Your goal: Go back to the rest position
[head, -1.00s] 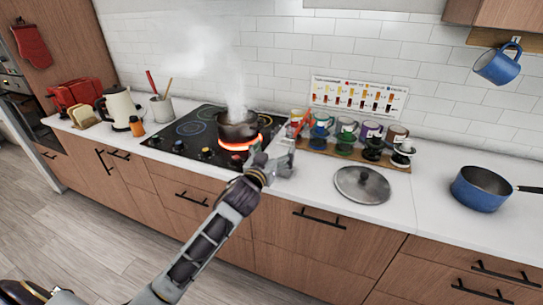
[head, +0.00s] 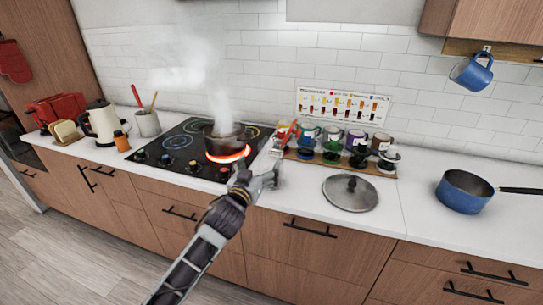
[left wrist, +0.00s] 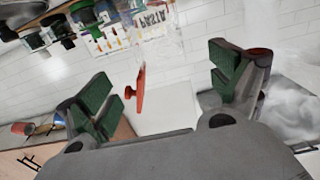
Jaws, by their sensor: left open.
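My left gripper (head: 258,180) is in the head view, above the counter's front edge, between the cooktop and the steel lid. In the left wrist view its two green-padded fingers (left wrist: 165,90) are spread apart, with nothing held between them. A red object (left wrist: 139,90) and a clear container (left wrist: 160,28) show beyond the fingers in that view. My right gripper is in neither view.
A pot (head: 222,137) steams on a glowing burner of the black cooktop (head: 178,150). A steel lid (head: 351,193) lies on the counter. A blue saucepan (head: 464,192) stands at the right. Several mugs and coloured drippers stand on a wooden board (head: 330,163) behind the gripper.

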